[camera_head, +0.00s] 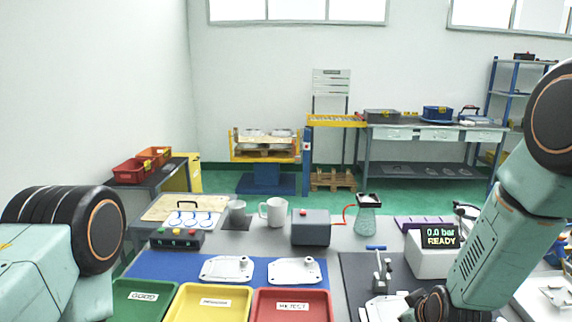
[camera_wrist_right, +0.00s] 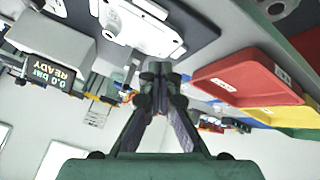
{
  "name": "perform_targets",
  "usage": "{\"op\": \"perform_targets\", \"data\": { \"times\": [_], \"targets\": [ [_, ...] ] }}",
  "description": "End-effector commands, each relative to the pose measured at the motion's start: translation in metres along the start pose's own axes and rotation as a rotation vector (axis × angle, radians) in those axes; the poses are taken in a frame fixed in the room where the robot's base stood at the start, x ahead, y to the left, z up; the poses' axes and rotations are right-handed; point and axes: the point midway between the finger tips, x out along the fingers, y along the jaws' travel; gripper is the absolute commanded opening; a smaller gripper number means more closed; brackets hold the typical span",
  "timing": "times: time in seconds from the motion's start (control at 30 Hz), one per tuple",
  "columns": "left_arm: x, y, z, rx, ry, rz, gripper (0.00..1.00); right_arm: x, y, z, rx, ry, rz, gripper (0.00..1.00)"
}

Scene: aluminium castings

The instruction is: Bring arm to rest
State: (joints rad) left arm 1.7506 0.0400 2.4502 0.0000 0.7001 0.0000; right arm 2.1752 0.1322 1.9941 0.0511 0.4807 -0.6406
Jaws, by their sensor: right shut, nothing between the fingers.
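My right arm comes in from the right in the head view, and its gripper (camera_head: 428,304) is low over the right part of the table, partly cut off by the frame's bottom edge. In the right wrist view the gripper (camera_wrist_right: 160,72) has its fingers together with nothing between them. The right wrist view is turned over, with the table along the top. My left arm shows at the left edge of the head view, and its gripper is out of view.
Green (camera_head: 143,300), yellow (camera_head: 212,303) and red (camera_head: 291,306) trays line the front. Castings (camera_head: 294,270) lie on the blue mat (camera_head: 165,265). A gauge box (camera_head: 430,258) reading "0.0 bar READY" and a dark mat (camera_head: 357,283) with a blue-handled clamp (camera_head: 379,272) are close to my right gripper.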

Motion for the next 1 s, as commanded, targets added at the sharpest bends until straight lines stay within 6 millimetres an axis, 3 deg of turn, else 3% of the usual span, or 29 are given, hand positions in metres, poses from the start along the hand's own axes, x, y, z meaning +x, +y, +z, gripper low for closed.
{"op": "perform_targets", "data": {
  "times": [0.03,0.2,0.4,0.6,0.7,0.8,1.0],
  "targets": [
    [0.021,0.0,0.0,0.0,-0.001,0.0,0.0,0.015,-0.024,0.039,0.079,-0.041,-0.023,0.0],
    [0.057,0.0,0.0,0.0,-0.001,0.0,0.0,0.029,-0.085,0.134,0.309,-0.163,-0.069,0.0],
    [0.098,-0.001,0.0,0.0,0.0,0.0,0.0,0.032,-0.148,0.238,0.483,-0.327,-0.102,0.0],
    [0.138,-0.001,0.0,0.0,-0.001,0.0,0.0,0.025,-0.2,0.328,0.51,-0.493,-0.138,0.0],
    [0.156,-0.001,0.0,0.0,-0.001,0.0,0.0,0.021,-0.22,0.365,0.493,-0.566,-0.158,0.0],
    [0.169,-0.001,0.0,0.0,-0.001,0.0,0.0,0.023,-0.232,0.388,0.483,-0.608,-0.168,0.0],
    [0.178,-0.001,0.0,0.0,0.0,0.0,0.0,0.026,-0.241,0.406,0.477,-0.641,-0.176,0.0]
  ]
}}
